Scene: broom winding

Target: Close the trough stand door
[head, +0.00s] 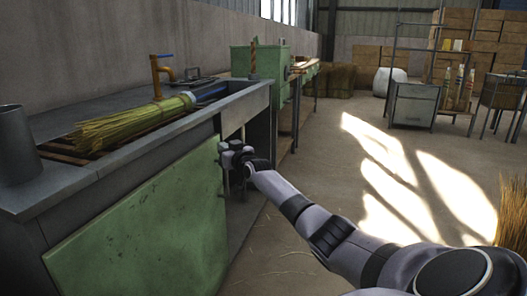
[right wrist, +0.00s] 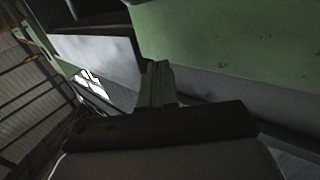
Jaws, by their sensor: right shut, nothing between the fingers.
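The trough stand door (head: 140,225) is a flat green panel on the front of the grey trough stand (head: 100,172). A dark opening (head: 237,200) shows to the right of its edge; I cannot tell the door's exact angle. My right gripper (head: 224,158) is shut and empty at the door's right edge, near its top corner. Whether it touches the door is unclear. In the right wrist view the shut fingers (right wrist: 157,85) point towards the stand, with a green surface (right wrist: 235,40) at upper right. My left gripper is out of view.
A bundle of straw (head: 130,124) lies on the trough top, near an orange tap (head: 158,75) and a grey cylinder (head: 17,145). A green machine (head: 262,62) stands beyond. The concrete floor (head: 330,150) to the right is mostly clear; straw (head: 511,215) stands at the right edge.

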